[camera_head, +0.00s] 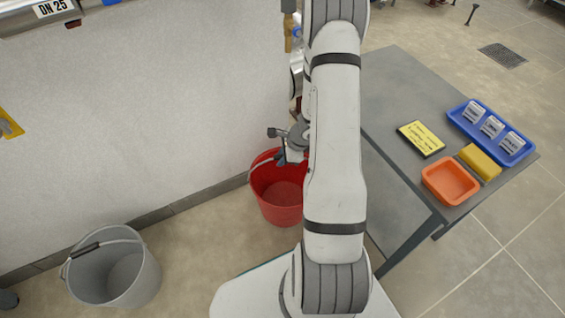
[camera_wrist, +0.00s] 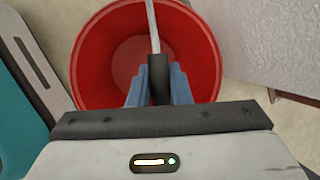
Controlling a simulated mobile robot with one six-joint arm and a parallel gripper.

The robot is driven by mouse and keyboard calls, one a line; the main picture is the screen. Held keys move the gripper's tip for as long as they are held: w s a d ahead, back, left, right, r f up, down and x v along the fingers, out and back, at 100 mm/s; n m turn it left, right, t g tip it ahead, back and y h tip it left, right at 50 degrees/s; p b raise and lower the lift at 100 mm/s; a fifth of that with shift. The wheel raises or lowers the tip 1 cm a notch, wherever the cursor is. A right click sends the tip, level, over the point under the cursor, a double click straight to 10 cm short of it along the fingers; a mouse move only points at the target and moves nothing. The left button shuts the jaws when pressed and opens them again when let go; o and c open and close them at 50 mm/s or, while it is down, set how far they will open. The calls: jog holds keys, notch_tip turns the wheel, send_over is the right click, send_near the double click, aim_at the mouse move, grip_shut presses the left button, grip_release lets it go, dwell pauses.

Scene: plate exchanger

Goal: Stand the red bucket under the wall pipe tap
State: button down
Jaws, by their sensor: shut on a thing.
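The red bucket (camera_head: 278,200) hangs or stands low by the wall, upright and empty inside as far as it shows. My gripper (camera_head: 287,158) is above its rim. In the wrist view, the blue fingers of my gripper (camera_wrist: 158,88) are shut on the dark grip of the bucket handle, with the red bucket (camera_wrist: 110,60) below. I cannot tell whether its base touches the floor. A brass pipe fitting (camera_head: 288,38) on the wall at the top, probably the tap, is partly hidden by my arm; the bucket is below it in the picture.
A grey bucket (camera_head: 125,282) stands on the floor at the lower left. Floor between the buckets is clear.

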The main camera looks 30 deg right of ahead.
jog(key=shift+f, duration=0.4)
jog(key=shift+f, duration=0.2)
jog(key=c, duration=1.3)
grip_release()
jog(key=shift+c, duration=0.2)
jog(key=shift+r, duration=0.1)
